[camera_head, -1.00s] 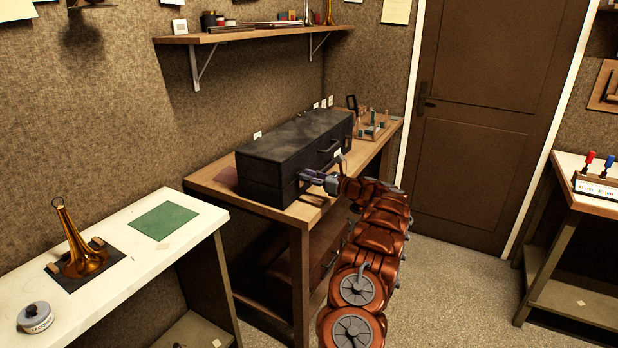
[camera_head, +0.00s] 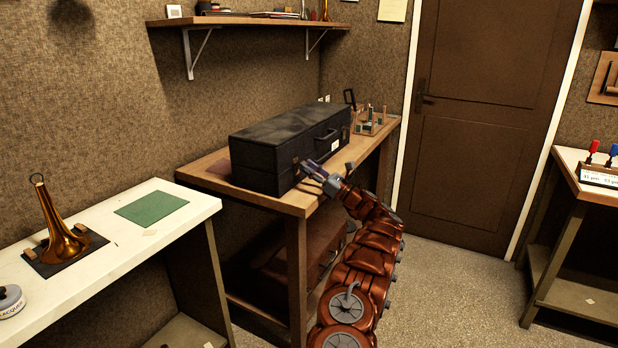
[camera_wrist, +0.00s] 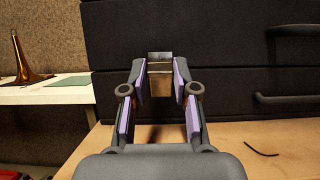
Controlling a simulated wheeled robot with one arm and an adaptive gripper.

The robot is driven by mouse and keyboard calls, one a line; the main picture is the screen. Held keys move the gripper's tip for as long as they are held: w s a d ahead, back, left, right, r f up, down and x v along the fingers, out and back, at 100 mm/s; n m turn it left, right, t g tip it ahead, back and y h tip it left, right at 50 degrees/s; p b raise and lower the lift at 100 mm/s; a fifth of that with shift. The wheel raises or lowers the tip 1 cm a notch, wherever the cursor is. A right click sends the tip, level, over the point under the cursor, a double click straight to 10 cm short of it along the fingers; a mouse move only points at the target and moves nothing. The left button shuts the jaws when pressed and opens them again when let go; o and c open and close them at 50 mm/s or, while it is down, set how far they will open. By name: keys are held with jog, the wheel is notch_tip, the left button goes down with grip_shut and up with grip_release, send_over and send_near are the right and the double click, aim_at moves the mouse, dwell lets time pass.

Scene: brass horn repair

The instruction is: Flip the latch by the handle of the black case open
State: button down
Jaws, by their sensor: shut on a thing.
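The black case (camera_head: 285,143) lies closed on the wooden workbench. Its handle (camera_head: 327,139) is on the long front side, and part of it shows at the right in the wrist view (camera_wrist: 292,101). My gripper (camera_head: 313,168) is at the front side, left of the handle. In the wrist view my gripper (camera_wrist: 164,72) has its two fingers on either side of a small metal latch (camera_wrist: 160,60) at the seam between lid and base, shut on it. Tan metal shows between the fingers below the latch. The contact is partly hidden by the fingers.
The workbench (camera_head: 290,204) has a strip of bare wood before the case, with a thin dark scrap (camera_wrist: 260,149) on it. A small rack (camera_head: 370,122) stands beyond the case. A white table (camera_head: 115,240) with a brass bell (camera_head: 60,232) is at the left.

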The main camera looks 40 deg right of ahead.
jog(key=shift+s+f+t+b, duration=0.1)
jog(key=shift+f+t+b, duration=0.25)
jog(key=shift+b, duration=0.35)
jog(key=c, duration=0.9)
grip_release()
jog(key=shift+r, duration=0.1)
jog(key=v, duration=1.2)
jog(key=shift+c, duration=0.3)
